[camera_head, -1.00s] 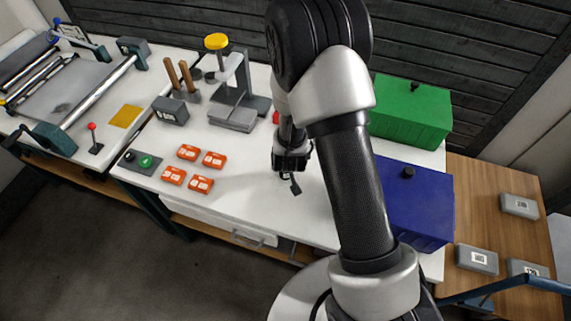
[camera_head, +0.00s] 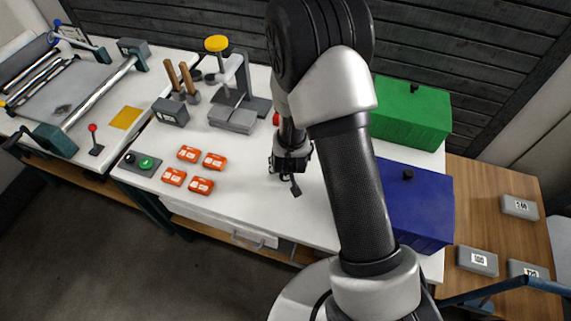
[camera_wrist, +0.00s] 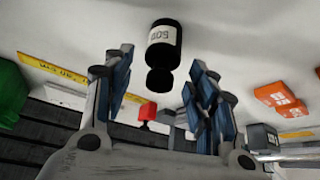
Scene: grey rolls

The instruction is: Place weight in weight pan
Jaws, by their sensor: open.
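A black cylindrical weight (camera_wrist: 163,45) with a white label reading 500 and a round knob shows in the wrist view, between and beyond my fingertips. My gripper (camera_wrist: 160,66) is open, with one finger on each side of it and no visible contact. In the head view my gripper (camera_head: 291,178) hangs low over the white table, pointing down, and the weight cannot be made out there. A device with a yellow round top (camera_head: 216,44) and a grey block base (camera_head: 232,118) stands at the table's back. I cannot tell which part is the weight pan.
Several orange boxes (camera_head: 201,186) lie left of my gripper. A green box (camera_head: 411,112) and a blue box (camera_head: 412,205) stand at the right. Two brown-handled tools stand in a grey holder (camera_head: 171,111). The table front near my gripper is clear.

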